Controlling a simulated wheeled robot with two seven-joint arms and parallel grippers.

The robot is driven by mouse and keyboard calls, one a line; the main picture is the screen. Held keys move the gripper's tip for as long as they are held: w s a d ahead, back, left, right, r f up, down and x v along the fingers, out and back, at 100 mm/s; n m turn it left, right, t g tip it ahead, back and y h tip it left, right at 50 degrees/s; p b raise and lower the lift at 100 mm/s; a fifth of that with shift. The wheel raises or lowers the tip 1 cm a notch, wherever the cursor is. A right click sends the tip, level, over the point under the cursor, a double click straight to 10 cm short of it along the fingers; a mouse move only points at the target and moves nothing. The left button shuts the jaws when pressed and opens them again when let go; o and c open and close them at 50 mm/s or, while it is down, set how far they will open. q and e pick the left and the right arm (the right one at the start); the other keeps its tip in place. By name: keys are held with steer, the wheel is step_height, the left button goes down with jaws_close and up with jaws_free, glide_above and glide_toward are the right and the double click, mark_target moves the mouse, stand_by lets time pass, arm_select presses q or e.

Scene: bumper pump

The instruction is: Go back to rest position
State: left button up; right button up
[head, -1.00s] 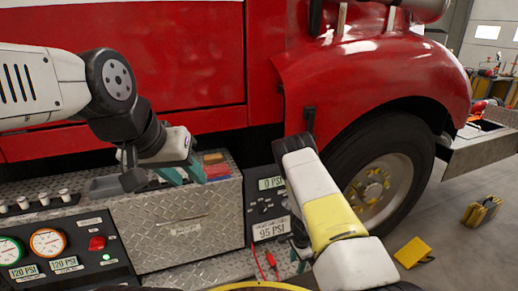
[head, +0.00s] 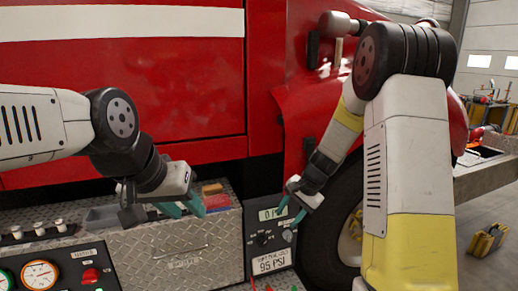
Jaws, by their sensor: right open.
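My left gripper (head: 184,211) is over the open tray top of the diamond-plate box (head: 190,255); its teal fingers are spread, with nothing seen between them. My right gripper (head: 290,214) is in front of the black pump panel (head: 262,240), its teal fingers apart and empty, close to the upper display, which it partly covers. The visible part of that display reads 0. The label below reads 95 PSI. My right arm is raised and bent, covering much of the wheel and fender.
A red truck (head: 120,75) fills the background. Gauges (head: 40,274) and a red button (head: 91,275) are at lower left. Small red and yellow items (head: 213,194) lie in the tray. The front tyre (head: 330,220) is behind my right arm. A yellow case (head: 487,241) stands on the floor at right.

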steer(key=s+r+n+t, duration=0.1)
steer(key=s+r+n, duration=0.3)
steer(key=s+r, duration=0.8)
steer(key=s+d+r+n+t+h, duration=0.1)
steer(key=s+d+r+n, duration=0.1)
steer(key=s+r, duration=0.2)
steer(key=s+d+r+n+t+h, duration=0.1)
steer(key=s+r, duration=0.3)
steer(key=s, duration=0.5)
steer(key=shift+s+d+n, duration=0.15)
steer(key=shift+d+n, duration=0.45)
steer(key=shift+d, duration=0.3)
